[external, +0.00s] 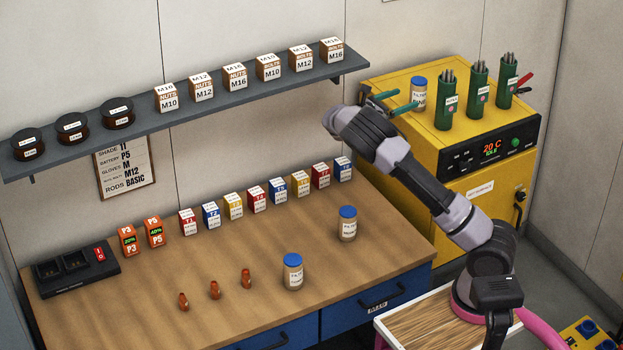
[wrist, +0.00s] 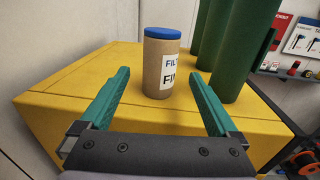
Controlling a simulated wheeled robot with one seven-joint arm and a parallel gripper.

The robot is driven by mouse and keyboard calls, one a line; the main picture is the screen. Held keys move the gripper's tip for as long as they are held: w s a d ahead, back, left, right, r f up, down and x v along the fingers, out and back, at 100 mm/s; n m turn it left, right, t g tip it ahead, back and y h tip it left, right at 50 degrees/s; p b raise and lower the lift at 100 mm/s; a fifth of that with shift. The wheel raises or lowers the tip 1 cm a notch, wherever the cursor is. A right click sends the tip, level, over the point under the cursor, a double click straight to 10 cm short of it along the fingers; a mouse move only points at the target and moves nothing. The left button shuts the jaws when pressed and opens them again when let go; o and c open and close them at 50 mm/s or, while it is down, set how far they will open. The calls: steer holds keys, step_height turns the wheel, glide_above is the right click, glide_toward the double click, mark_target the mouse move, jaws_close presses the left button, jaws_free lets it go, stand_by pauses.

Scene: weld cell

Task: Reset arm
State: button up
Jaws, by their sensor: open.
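My gripper (external: 398,103) is open, with its two green fingers spread at the top of the yellow cabinet (external: 380,91). In the wrist view my gripper (wrist: 160,106) shows nothing held between the fingers. A tan jar with a blue lid and a FILTER label (wrist: 160,66) stands upright on the cabinet top, just beyond and between the fingertips. It also shows in the external view (external: 419,92), close to the fingers. I cannot tell whether a finger touches it. My arm reaches from the lower right up to the cabinet.
Green rod holders (external: 446,100) stand right of the jar. A grey shelf (external: 215,98) with boxes and dark jars runs along the wall. The wooden bench (external: 130,300) holds a charger (external: 75,272), small boxes, copper nozzles (external: 214,290) and two blue-lidded jars (external: 292,272). Its front is mostly clear.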

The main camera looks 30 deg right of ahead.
steer(key=shift+s+a, duration=0.1)
steer(key=shift+a, duration=0.65)
